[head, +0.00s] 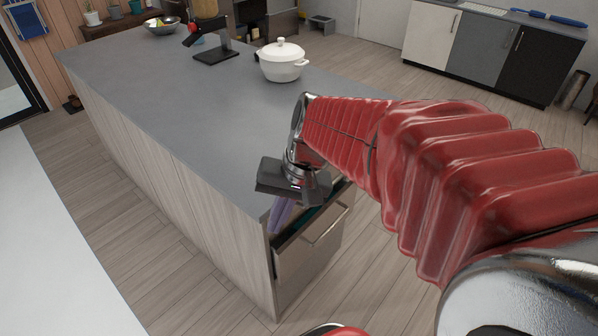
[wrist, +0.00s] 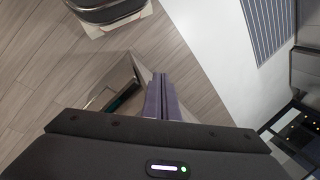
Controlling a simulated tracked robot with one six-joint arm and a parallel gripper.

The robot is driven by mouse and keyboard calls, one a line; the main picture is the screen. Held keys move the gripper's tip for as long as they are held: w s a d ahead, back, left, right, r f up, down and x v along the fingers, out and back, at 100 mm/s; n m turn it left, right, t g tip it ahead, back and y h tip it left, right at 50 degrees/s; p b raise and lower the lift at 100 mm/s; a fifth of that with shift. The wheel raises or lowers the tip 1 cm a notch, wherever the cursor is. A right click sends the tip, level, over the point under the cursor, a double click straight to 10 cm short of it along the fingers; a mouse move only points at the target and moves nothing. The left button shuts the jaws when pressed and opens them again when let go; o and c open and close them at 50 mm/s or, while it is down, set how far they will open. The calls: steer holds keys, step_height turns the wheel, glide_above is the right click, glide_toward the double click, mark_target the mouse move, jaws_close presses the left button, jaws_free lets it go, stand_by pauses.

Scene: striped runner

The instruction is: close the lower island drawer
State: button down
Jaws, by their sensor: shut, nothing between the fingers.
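The grey-topped island (head: 185,100) has wood-grain sides. At its near end a drawer (head: 313,262) with a plain front and a bar handle stands partly open, with a dark gap and something teal showing inside; I take it for the lower drawer. It also shows in the wrist view (wrist: 104,97), left of the fingers. My gripper (head: 279,222) points down at the island's near corner, its purple fingers shut together and empty. The fingers also show in the wrist view (wrist: 160,85). Whether they touch the drawer I cannot tell. My arm hides the end's upper part.
A white lidded pot (head: 283,65), a dark stand (head: 215,55) and a fruit bowl (head: 162,25) stand on the island. Cabinets (head: 480,48) line the back right. Wooden floor (head: 170,275) is clear beside the island. A striped runner (wrist: 268,25) shows in the wrist view.

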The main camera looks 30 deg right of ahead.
mark_target(329, 210)
steer(key=w+d+f+m+t+y, duration=0.2)
steer(key=w+d+f+m+y, duration=0.25)
steer(key=d+f+m, duration=0.35)
steer(key=w+d+f+m+t+y, duration=0.2)
steer(key=w+d+f+m+y, duration=0.3)
steer(key=d+f, duration=0.35)
steer(key=s+d+f+m+t+h, duration=0.2)
steer(key=d+f+m+t, duration=0.3)
steer(key=d+f, duration=0.4)
steer(key=s+d+f+m+t+h, duration=0.3)
steer(key=d+f+m+t, duration=0.3)
steer(key=d+f+m, duration=0.2)
step_height(329, 210, down, 2)
steer(key=shift+s+d+f+h, duration=0.25)
steer(key=shift+s+d+h, duration=0.1)
steer(key=shift+d+h, duration=0.45)
steer(key=shift+w, duration=0.1)
steer(key=x, duration=1.3)
steer(key=shift+w+r, duration=0.2)
steer(key=shift+w, duration=0.2)
steer(key=shift+w, duration=0.1)
